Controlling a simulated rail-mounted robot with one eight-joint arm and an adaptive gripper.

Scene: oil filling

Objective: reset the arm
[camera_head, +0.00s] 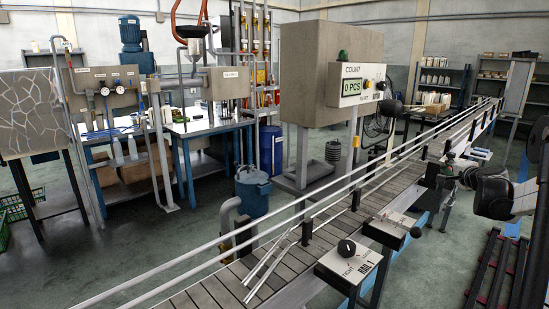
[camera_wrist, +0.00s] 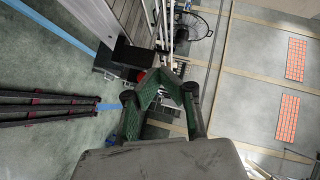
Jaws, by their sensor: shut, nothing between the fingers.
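My gripper (camera_wrist: 165,80) shows in the wrist view, with dark linkages and green-faced fingers. The fingers come together at the upper middle and hold nothing. Beyond them are a black box-like fixture and the side of the conveyor, apparently some way off. In the head view, part of my arm (camera_head: 510,197) shows at the right edge, beside the conveyor (camera_head: 190,292).
Guide rails run along the conveyor. A "RAIL 1" knob box (camera_head: 350,262) stands at its near side. A counter machine (camera_head: 330,75) reads 0 PCS. Work tables (camera_head: 205,124) stand behind. Dark rails (camera_wrist: 45,105) lie on the floor left in the wrist view.

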